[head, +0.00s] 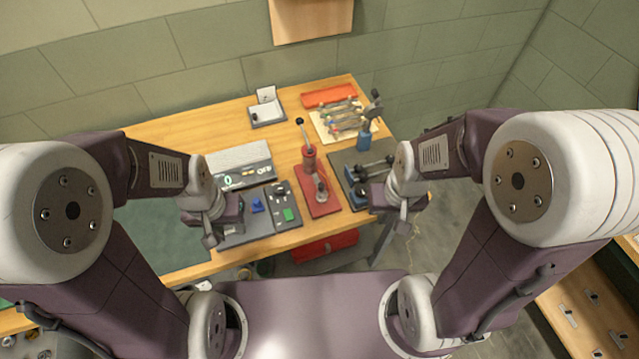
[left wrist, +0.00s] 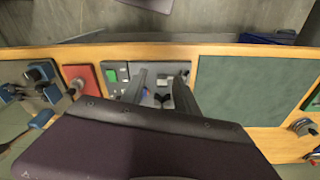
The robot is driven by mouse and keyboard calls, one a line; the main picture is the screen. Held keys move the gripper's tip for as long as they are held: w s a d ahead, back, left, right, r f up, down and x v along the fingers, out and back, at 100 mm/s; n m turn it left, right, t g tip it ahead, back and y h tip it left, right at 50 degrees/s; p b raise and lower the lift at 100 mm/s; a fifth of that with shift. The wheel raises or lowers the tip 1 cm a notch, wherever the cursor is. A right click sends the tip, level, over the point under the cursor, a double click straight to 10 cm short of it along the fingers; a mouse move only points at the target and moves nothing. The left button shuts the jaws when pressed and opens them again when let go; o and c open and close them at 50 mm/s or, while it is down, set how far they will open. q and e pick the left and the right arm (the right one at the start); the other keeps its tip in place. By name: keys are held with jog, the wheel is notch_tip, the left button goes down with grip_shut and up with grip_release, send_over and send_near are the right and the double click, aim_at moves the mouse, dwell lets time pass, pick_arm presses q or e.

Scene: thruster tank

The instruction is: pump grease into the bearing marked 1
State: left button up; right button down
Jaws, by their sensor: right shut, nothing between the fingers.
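In the head view, a red cylinder with a black lever (head: 309,157) stands on a red base (head: 320,208), with a small metal fitting at the front. A blue upright body with a dark top (head: 364,136) stands behind a dark plate (head: 343,165) to the right. Blue blocks with a dark shaft (head: 366,172) sit on that plate, partly hidden by my right gripper (head: 386,208). No bearing mark 1 is legible. My right gripper is shut and empty. My left gripper (head: 215,238) is over the panel's left side; in the left wrist view its fingers (left wrist: 160,92) are apart, with nothing clearly held.
A grey control panel (head: 287,195) has a green button and a blue part. Behind it, a display box (head: 240,165) reads 0 OFF. A green mat (head: 160,240) lies left.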

pick_arm(q)
grip_shut()
dwell(1.7)
